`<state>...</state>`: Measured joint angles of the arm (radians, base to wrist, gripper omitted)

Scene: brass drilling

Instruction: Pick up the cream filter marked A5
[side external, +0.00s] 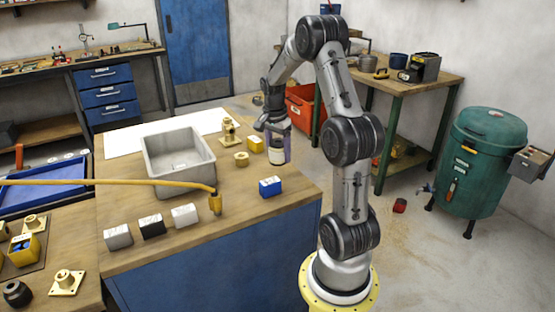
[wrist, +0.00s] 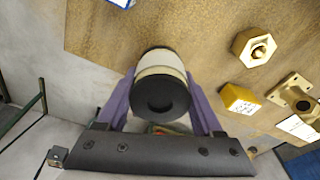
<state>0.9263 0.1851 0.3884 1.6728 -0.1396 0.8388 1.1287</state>
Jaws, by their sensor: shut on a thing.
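The cream filter (wrist: 160,64), a cylinder with a pale body and black ends, is between the purple fingers of my gripper (wrist: 163,108) in the wrist view. The fingers are shut on its sides. In the side view my gripper (side external: 278,154) points down near the wooden bench's far right edge, and the filter (side external: 271,158) shows partly between the fingers. The mark A5 is not readable in either view. I cannot tell whether the filter's lower end touches the bench.
A yellow labelled block (side external: 255,144), a brass nut (side external: 241,159) and a brass flanged fitting (side external: 229,132) stand left of my gripper. A blue block (side external: 270,187) is nearer the front. A metal bin (side external: 180,173) and a yellow hose (side external: 120,183) are farther left.

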